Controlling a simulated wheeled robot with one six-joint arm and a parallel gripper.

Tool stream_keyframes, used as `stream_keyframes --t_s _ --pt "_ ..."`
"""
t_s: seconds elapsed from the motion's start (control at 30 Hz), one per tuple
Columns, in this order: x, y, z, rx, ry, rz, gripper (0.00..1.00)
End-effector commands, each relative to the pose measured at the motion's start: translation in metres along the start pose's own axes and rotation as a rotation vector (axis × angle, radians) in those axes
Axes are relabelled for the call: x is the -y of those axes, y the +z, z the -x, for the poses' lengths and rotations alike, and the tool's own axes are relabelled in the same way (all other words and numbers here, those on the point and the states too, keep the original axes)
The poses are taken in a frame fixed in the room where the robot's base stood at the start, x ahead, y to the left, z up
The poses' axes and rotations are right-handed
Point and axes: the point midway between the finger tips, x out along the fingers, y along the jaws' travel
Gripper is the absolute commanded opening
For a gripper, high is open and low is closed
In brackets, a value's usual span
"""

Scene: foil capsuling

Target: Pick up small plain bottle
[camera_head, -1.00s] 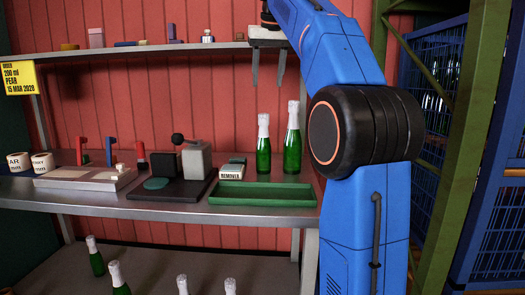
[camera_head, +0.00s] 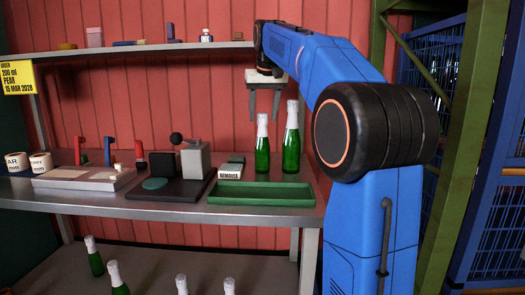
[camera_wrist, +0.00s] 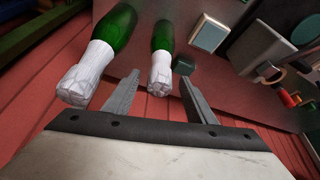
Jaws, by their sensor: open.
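The small plain bottle (camera_head: 262,151) stands upright on the bench, green glass with a white foil-covered neck. A taller bottle (camera_head: 291,148) of the same look stands just to its right. My gripper (camera_head: 264,116) hangs open and empty at the small bottle's top, pointing down. In the wrist view the small bottle's white top (camera_wrist: 160,74) shows between the fingers of my gripper (camera_wrist: 159,82), apart from both. The taller bottle (camera_wrist: 88,72) shows outside the left finger there. I cannot tell the exact height gap between fingertips and bottle.
A green tray (camera_head: 262,201) lies in front of the bottles. A remover box (camera_head: 231,171) and a dark-based press (camera_head: 192,160) stand left of them. The upper shelf (camera_head: 140,48) is behind my gripper. Several bottles stand on the lower shelf.

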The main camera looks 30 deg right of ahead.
Motion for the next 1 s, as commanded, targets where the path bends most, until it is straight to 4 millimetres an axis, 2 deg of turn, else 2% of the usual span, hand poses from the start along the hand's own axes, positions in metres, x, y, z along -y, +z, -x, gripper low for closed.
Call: stream_keyframes --t_s 0.1,0.2,0.5,0.57,0.7,0.73,1.0 --pt "0.000 -0.001 -0.017 0.002 0.000 0.000 0.51" --pt "0.000 -0.001 -0.025 0.001 0.000 0.000 0.51" --pt "0.000 -0.001 -0.030 0.000 0.000 0.000 0.51" --pt "0.000 -0.001 -0.030 0.000 0.000 0.000 0.39" --pt "0.000 -0.001 -0.030 0.000 0.000 0.000 0.05" --pt "0.000 -0.001 -0.030 0.000 0.000 0.000 0.00" --pt "0.000 -0.001 -0.029 -0.002 0.000 0.000 0.00"
